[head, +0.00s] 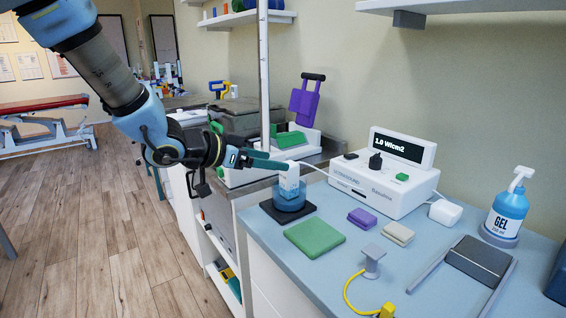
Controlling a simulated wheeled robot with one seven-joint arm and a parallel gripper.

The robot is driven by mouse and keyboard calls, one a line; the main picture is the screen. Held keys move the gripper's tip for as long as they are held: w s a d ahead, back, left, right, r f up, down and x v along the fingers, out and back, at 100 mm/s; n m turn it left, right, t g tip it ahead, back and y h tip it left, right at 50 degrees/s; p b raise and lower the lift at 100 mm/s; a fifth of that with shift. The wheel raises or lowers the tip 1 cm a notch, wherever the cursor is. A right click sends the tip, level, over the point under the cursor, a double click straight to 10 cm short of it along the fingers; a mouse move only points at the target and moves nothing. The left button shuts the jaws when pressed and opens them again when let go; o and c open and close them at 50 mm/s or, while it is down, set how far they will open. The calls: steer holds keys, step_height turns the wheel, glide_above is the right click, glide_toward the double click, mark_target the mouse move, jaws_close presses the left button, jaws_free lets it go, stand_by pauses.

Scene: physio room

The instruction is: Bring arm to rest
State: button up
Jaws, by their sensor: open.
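My arm reaches in from the upper left in the head view. My gripper (284,165) is open, with its teal fingers pointing right. Its fingertips are at the top of a white handpiece (289,180) that stands upright in a blue cup-shaped holder (290,201). The holder sits on a dark square base on the blue counter (270,236). I cannot tell whether the fingers touch the handpiece.
A white ultrasound unit (367,184) reading 1.0 W/cm2 stands behind, right of the holder. A green pad (314,238), a purple block (362,218) and a gel bottle (507,212) are on the counter. A pole (264,75) rises behind my gripper. Open floor (85,235) lies left.

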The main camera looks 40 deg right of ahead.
steer(key=v, duration=0.4)
steer(key=shift+a+r, duration=0.1)
steer(key=shift+a, duration=0.05)
steer(key=shift+w, duration=0.1)
steer(key=w+a+f+n+t+y, duration=0.2)
steer(key=w+a+n+y, duration=0.1)
steer(key=w+a, duration=0.3)
steer(key=w+a+f+n+t+y, duration=0.2)
steer(key=w+a+n+t+y, duration=0.1)
steer(key=a, duration=0.5)
steer(key=w+a+f+n+t+y, duration=0.25)
steer(key=w+a, duration=0.25)
steer(key=a, duration=0.3)
steer(key=s+a+f+n+g+y, duration=0.1)
steer(key=s+a+n, duration=0.3)
steer(key=a, duration=0.4)
steer(key=s+a+f+n+g+y+p, duration=0.1)
steer(key=s+a+n+g+y, duration=0.3)
steer(key=s+a, duration=0.3)
steer(key=shift+a+f+n, duration=0.35)
steer(key=shift+a+n, duration=0.1)
steer(key=shift+a, duration=0.55)
steer(key=shift+w, duration=0.1)
